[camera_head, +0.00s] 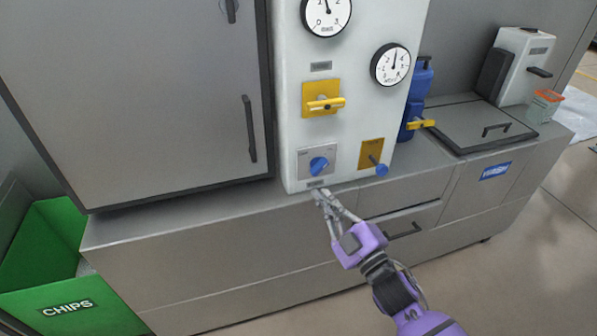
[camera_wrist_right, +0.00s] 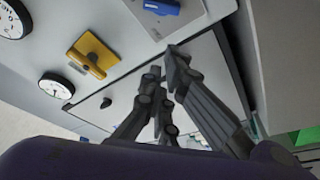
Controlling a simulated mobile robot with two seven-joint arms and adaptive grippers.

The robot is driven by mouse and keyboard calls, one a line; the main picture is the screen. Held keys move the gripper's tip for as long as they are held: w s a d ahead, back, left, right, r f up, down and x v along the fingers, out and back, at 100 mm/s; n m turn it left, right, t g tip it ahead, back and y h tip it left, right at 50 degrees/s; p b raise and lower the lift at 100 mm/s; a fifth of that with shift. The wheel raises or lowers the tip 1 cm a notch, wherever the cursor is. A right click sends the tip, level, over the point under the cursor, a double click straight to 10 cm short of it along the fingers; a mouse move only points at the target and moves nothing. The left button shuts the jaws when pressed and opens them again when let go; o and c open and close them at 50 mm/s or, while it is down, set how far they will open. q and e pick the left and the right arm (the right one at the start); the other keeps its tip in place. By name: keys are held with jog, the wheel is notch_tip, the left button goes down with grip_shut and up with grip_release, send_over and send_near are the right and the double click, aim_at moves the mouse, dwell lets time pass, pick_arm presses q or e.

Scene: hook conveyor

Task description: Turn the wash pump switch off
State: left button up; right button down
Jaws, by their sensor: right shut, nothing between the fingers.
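A rotary switch with a blue knob (camera_head: 319,165) sits on a grey plate low on the white control panel (camera_head: 345,100); its labels are too small to read, so I cannot confirm that it is the wash pump switch. The knob looks turned at a slant. It also shows at the top of the right wrist view (camera_wrist_right: 165,6). My right gripper (camera_head: 322,194) is shut and empty, just below this switch and apart from the knob. Its fingers also show in the wrist view (camera_wrist_right: 165,80). My left gripper is not in view.
The panel carries a yellow handle (camera_head: 325,103), a blue-tipped lever (camera_head: 381,170) and two gauges, (camera_head: 326,10) and (camera_head: 391,64). A grey cabinet (camera_head: 150,90) stands left, a green chips bin (camera_head: 70,290) lower left. Blue bottles (camera_head: 420,85) stand right of the panel.

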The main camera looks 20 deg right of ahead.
jog(key=shift+s+a+r+n+y, duration=0.2)
jog(key=shift+a+r+n+y, duration=0.2)
jog(key=shift+r+n+y, duration=0.1)
notch_tip(320, 180, up, 2)
jog(key=r+p, duration=0.1)
jog(key=p, duration=0.1)
send_over(313, 173)
jog(key=s+a, duration=0.4)
jog(key=shift+w+d+f, duration=0.15)
jog(key=shift+d+f, duration=0.5)
jog(key=shift+f, duration=0.25)
jog(key=shift+w+d+f, duration=0.1)
jog(key=shift+d+f, duration=0.55)
jog(key=shift+f, duration=0.25)
